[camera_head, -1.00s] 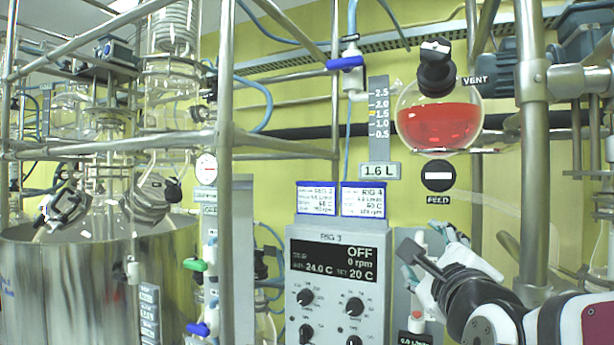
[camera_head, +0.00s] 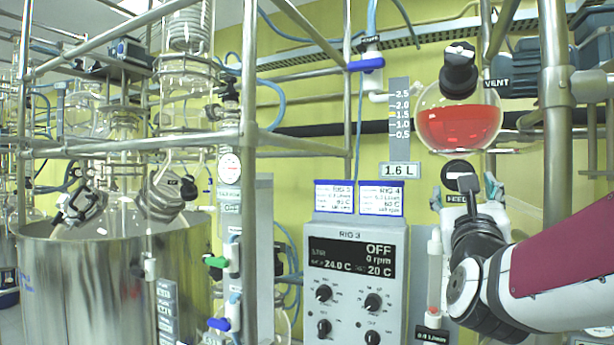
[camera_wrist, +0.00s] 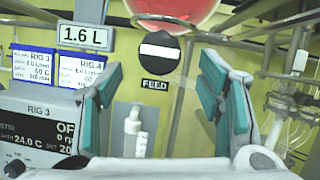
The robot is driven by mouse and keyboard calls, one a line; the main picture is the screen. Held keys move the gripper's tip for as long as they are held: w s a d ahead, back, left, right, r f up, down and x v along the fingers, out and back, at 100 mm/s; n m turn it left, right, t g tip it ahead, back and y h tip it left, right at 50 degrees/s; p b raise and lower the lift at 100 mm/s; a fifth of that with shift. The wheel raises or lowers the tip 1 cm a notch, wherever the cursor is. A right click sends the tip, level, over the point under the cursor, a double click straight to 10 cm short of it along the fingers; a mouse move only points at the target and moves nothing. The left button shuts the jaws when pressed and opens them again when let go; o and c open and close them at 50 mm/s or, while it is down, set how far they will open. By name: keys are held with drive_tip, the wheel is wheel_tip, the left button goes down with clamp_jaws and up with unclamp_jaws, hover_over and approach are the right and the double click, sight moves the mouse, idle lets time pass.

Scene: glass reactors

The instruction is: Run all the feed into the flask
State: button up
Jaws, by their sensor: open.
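The round glass feed vessel (camera_head: 458,128) holds red liquid, beside a scale and a label reading 1.6 L (camera_head: 398,171). A black vent knob (camera_head: 458,70) tops it. Below it is the black feed knob (camera_head: 459,175) with a white bar; the bar lies level in the wrist view (camera_wrist: 159,52), above the FEED label. My gripper (camera_head: 468,195) is just in front of and below the feed knob in the head view. In the wrist view my gripper (camera_wrist: 168,95) is open, its teal fingers apart on either side below the knob, not touching it. The flask is not clearly identifiable.
The Rig 3 control box (camera_head: 355,270) reads OFF, 0 rpm, 24.0 C. Two rig cards (camera_head: 358,197) stand on it. Metal frame posts (camera_head: 556,120) rise nearby. A steel vessel (camera_head: 100,270) stands at left. A flow tube (camera_head: 434,275) is below the knob.

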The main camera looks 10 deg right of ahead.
drive_tip(key=shift+p+x, duration=0.7)
drive_tip(key=shift+x, duration=2.8)
drive_tip(key=c, duration=1.2)
